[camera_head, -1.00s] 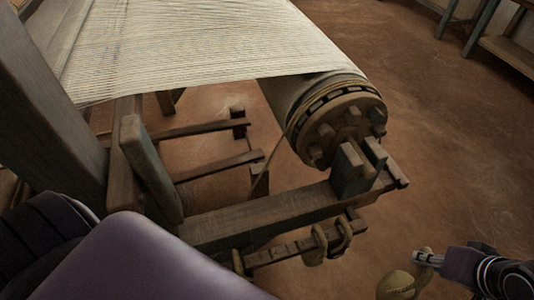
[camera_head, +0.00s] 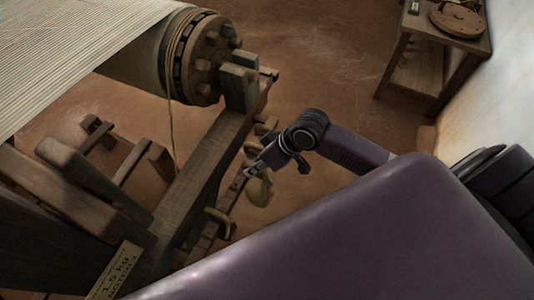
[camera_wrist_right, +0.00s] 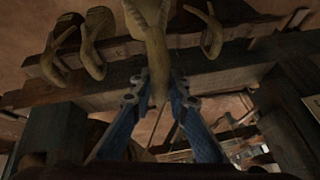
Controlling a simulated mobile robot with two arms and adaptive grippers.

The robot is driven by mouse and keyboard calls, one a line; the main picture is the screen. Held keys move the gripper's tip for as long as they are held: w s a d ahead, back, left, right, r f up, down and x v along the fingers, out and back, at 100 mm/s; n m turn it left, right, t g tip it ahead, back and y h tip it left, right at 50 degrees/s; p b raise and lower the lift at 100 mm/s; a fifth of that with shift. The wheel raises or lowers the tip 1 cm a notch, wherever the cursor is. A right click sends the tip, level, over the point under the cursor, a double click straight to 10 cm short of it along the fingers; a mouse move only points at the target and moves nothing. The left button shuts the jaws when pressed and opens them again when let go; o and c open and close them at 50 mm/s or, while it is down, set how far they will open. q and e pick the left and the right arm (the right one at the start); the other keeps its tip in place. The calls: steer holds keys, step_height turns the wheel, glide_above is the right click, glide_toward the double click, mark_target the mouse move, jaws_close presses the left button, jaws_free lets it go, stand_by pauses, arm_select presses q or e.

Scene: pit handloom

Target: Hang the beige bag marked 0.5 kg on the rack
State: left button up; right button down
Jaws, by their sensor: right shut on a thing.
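The beige bag (camera_head: 260,191) hangs below my right gripper (camera_head: 252,172) in the head view, close beside the rack (camera_head: 205,238). In the right wrist view, the fingers of the right gripper (camera_wrist_right: 159,88) are shut on the narrow end of the bag (camera_wrist_right: 150,25). The bag body runs up out of the picture, so its mark does not show. The rack (camera_wrist_right: 115,72) is a notched wooden rail just behind the bag. I cannot tell whether the bag touches it. My left gripper is not in view.
Other beige loops (camera_wrist_right: 95,45) hang on the rack at left, and another (camera_wrist_right: 213,32) at right. The loom's side beam (camera_head: 200,175) and cloth roller (camera_head: 205,55) stand beside it. A wooden table (camera_head: 440,50) stands far right.

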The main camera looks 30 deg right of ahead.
steer(key=shift+n+y, duration=0.5)
steer(key=shift+n, duration=0.1)
steer(key=d+f, duration=0.1)
steer(key=f, duration=0.1)
steer(key=d+f, duration=0.1)
steer(key=f, duration=0.2)
steer(key=d+f, duration=0.2)
steer(key=shift+w+f, duration=0.15)
steer(key=shift+f, duration=0.1)
steer(key=shift+w+a+f+b, duration=0.35)
steer(key=shift+w+a+b, duration=0.45)
steer(key=shift+w, duration=0.5)
steer(key=shift+w+a+f+b, duration=0.35)
steer(key=shift+w+a+b, duration=0.5)
steer(key=shift+w, duration=0.5)
steer(key=shift+w+a+f+b, duration=0.35)
steer(key=shift+w+a+b, duration=0.25)
steer(key=shift+w+a, duration=0.55)
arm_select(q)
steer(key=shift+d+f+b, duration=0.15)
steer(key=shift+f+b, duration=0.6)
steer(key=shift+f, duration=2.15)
arm_select(e)
steer(key=shift+w+d+f, duration=0.1)
steer(key=shift+f, duration=0.5)
steer(key=shift+w+d+f, duration=0.1)
steer(key=shift+f, duration=0.45)
steer(key=shift+s+f, duration=0.1)
steer(key=shift+f, duration=0.15)
